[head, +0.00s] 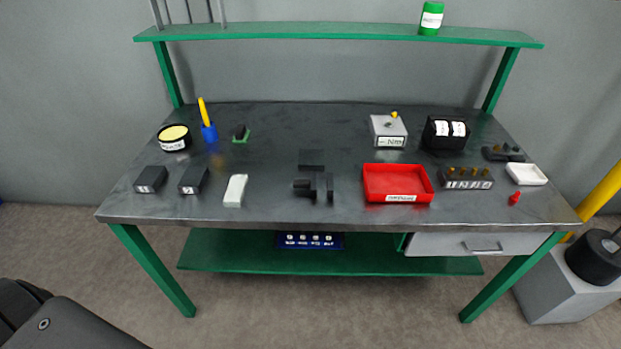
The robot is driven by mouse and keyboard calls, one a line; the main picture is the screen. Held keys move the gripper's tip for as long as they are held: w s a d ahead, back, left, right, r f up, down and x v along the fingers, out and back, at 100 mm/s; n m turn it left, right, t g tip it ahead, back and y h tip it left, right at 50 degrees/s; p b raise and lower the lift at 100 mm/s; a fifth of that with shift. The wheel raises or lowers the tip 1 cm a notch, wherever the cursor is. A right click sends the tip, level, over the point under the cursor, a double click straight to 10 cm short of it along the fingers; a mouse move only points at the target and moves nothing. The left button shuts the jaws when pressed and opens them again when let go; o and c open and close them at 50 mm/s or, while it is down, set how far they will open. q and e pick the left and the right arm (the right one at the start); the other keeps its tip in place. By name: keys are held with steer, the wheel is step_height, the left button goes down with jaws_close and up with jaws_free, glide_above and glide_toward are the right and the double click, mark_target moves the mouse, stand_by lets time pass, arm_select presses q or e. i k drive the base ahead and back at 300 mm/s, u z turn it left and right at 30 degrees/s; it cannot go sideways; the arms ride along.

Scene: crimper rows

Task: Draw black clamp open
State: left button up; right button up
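A black clamp (320,188) stands near the front edge of the workbench (270,205), a little right of its middle. It has a block-like rear part (312,158) and darker upright and sideways pieces in front. Whether its jaws are open or closed is too small to tell. Neither of my grippers shows in the head view. Only a dark part of my own arm or body shows at the lower left, well away from the clamp.
A red tray (397,183) sits right of the clamp, and a white object (235,190) lies to its left. Two dark boxes (151,179) (193,180) are farther left. A grey box with a yellow knob (388,131) stands behind. A green shelf (330,33) spans the back.

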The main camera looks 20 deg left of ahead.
mark_target(312, 184)
steer(key=u, duration=0.05)
steer(key=k, duration=0.65)
steer(key=u, duration=0.5)
steer(key=i, duration=1.2)
steer(key=z, duration=0.4)
